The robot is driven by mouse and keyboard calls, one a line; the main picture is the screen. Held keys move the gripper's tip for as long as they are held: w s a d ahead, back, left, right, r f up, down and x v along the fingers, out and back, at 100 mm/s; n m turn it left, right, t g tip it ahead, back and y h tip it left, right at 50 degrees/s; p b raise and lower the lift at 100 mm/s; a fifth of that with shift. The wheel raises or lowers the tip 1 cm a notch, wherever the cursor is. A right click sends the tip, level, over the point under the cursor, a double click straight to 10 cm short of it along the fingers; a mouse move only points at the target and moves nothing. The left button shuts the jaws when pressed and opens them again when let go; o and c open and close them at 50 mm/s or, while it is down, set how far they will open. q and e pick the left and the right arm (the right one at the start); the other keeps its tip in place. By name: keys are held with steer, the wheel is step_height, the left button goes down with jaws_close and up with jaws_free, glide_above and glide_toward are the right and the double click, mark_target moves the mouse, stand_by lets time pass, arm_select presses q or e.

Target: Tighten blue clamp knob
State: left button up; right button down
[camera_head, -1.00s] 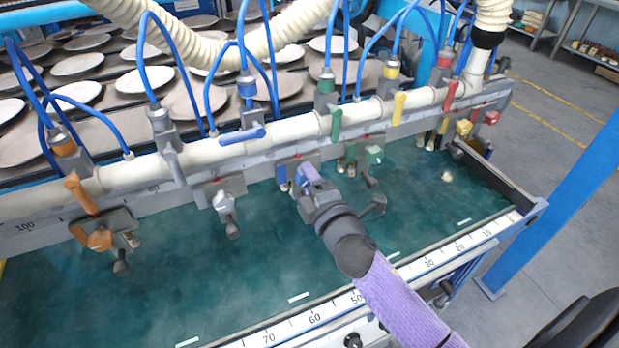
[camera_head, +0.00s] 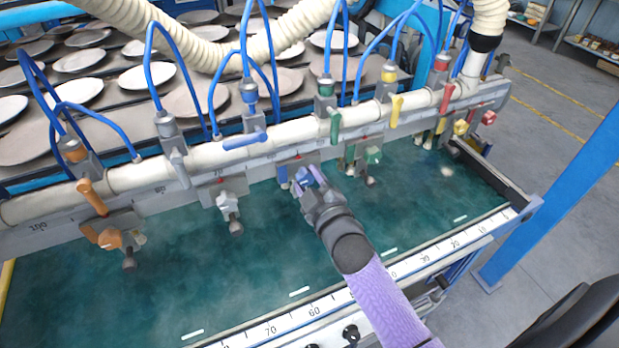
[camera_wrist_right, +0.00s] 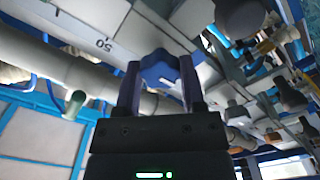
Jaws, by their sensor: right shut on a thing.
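The blue clamp knob (camera_wrist_right: 160,72) sits between the two fingers of my right gripper (camera_wrist_right: 160,88) in the right wrist view. In the head view my right gripper (camera_head: 308,180) reaches the blue clamp on the rail, below the blue valve handle (camera_head: 245,140). It is shut on the knob, and its body hides most of the clamp in the head view. The green knob (camera_head: 373,155) is to the right and the white clamp (camera_head: 228,203) to the left. My left gripper is not in view.
An orange clamp knob (camera_head: 110,239) is at the far left of the rail. Yellow (camera_head: 460,128) and red (camera_head: 489,117) knobs are at the far right. Blue hoses loop above the pipe (camera_head: 290,129). The green bed (camera_head: 220,275) has open room in front of the clamps.

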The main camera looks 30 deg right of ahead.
steer(key=shift+f, duration=0.1)
stand_by(0.5)
steer(key=c, duration=0.6)
jaws_free()
steer(key=o, duration=0.4)
steer(key=shift+s, duration=0.1)
steer(key=s+p, duration=0.1)
steer(key=s, duration=0.8)
steer(key=shift+s+a, duration=0.3)
steer(key=shift+s, duration=0.1)
